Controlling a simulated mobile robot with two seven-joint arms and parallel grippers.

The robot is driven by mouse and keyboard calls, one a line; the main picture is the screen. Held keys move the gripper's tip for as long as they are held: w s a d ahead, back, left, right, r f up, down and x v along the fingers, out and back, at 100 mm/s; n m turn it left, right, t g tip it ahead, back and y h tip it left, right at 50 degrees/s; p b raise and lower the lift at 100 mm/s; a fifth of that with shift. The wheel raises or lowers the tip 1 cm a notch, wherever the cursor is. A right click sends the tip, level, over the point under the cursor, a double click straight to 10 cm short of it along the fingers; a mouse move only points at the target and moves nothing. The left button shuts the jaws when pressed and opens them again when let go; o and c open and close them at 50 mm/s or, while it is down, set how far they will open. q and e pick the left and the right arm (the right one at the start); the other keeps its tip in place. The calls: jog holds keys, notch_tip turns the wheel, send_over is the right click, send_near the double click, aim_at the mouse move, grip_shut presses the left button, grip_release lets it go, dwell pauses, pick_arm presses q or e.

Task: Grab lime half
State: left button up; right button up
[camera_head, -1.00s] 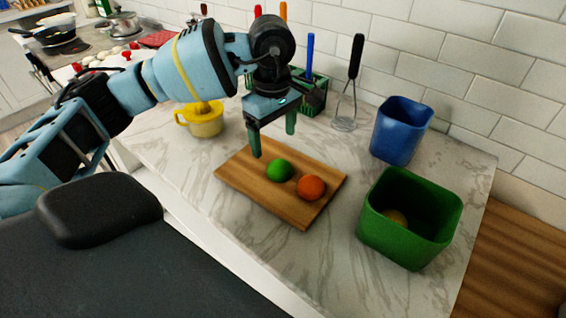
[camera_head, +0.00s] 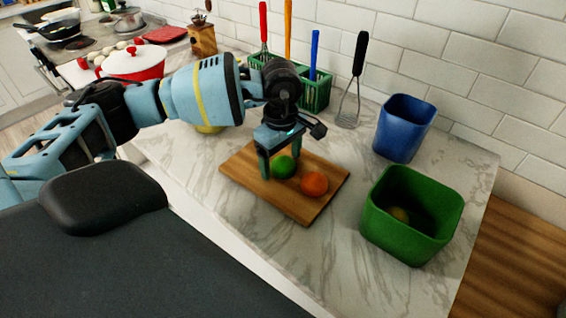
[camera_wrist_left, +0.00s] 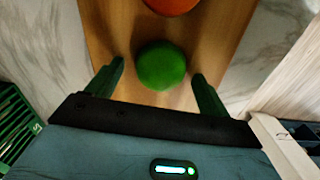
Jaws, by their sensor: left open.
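The green lime half (camera_head: 283,167) sits on the wooden cutting board (camera_head: 305,213), with its rounded side showing. My left gripper (camera_head: 279,168) is open and low over the board, with its fingers on either side of the lime in the head view. In the left wrist view the lime (camera_wrist_left: 161,66) lies between and just beyond the two open fingertips (camera_wrist_left: 158,70), with a gap on both sides. An orange half (camera_head: 314,184) sits to the right of the lime on the same board. My right gripper is not in view.
A green bin (camera_head: 395,242) with a yellowish round item inside stands to the right. A blue bin (camera_head: 404,128) stands behind it. Marble counter is clear in front of the board.

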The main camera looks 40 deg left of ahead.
aim_at(279, 159)
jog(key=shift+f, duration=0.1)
pick_arm(q)
jog(key=shift+c, duration=1)
jog(key=c, duration=0.9)
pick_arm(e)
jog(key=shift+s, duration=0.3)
pick_arm(q)
jog(key=shift+r, duration=0.1)
jog(key=shift+r, duration=0.4)
jog(key=shift+s+r, duration=0.25)
jog(key=shift+r, duration=0.4)
jog(key=shift+s+r, duration=0.2)
jog(key=shift+r, duration=0.4)
jog(key=s, duration=0.5)
jog(key=s+d+r+b, duration=0.1)
jog(key=s, duration=0.9)
jog(key=shift+d+r, duration=0.15)
jog(key=shift+r, duration=0.1)
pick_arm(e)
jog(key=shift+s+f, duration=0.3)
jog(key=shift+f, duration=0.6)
